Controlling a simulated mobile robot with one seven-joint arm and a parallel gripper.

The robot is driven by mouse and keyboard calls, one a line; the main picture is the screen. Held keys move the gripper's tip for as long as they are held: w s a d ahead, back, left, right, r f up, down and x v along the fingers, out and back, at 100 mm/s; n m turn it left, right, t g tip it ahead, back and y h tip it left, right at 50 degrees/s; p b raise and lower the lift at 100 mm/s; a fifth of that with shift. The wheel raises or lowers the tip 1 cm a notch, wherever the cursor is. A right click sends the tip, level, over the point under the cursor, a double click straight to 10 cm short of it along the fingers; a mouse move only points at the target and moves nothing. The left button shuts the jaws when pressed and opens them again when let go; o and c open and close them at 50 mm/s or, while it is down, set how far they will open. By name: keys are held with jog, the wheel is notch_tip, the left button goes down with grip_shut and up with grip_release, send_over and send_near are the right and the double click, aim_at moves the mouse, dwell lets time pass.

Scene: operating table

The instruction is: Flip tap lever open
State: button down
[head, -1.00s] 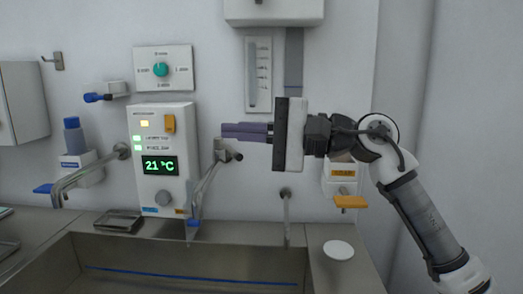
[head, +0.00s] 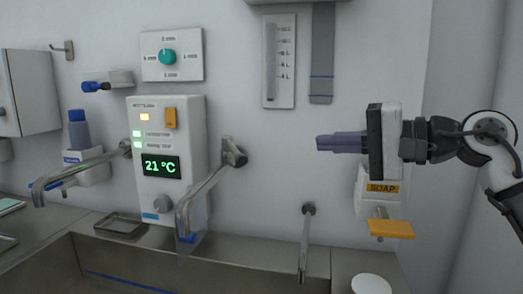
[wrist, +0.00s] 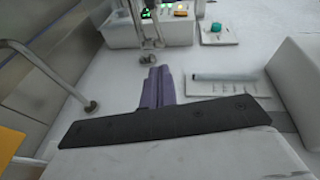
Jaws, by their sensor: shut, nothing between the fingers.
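A steel tap (head: 207,188) comes out of the wall right of the temperature panel and slopes down to the left. A blue-tipped part (head: 187,238) shows at its low end; I cannot tell whether it is the lever. A second tap (head: 85,168) stands left of the panel, with a blue piece (head: 52,190) under its spout. My gripper (head: 319,143) is shut and empty, its purple fingers pointing left, right of the middle tap and apart from it. In the wrist view the shut fingers (wrist: 157,70) point toward the tap (wrist: 148,35).
The white panel (head: 191,137) reads 21 °C. A soap dispenser (head: 382,188) with an orange lever (head: 391,229) hangs below my gripper. A gauge (head: 280,60) and a dial plate (head: 172,55) are on the wall. Bare wall lies between fingers and tap.

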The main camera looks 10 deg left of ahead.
jog(key=p, duration=0.2)
send_near(234, 152)
jog(key=w+a, duration=0.4)
jog(key=shift+s+a+f, duration=0.3)
jog(key=shift+a+f, duration=0.2)
jog(key=shift+a, duration=0.25)
jog(key=shift+a+t, duration=0.1)
jog(key=shift+t, duration=0.2)
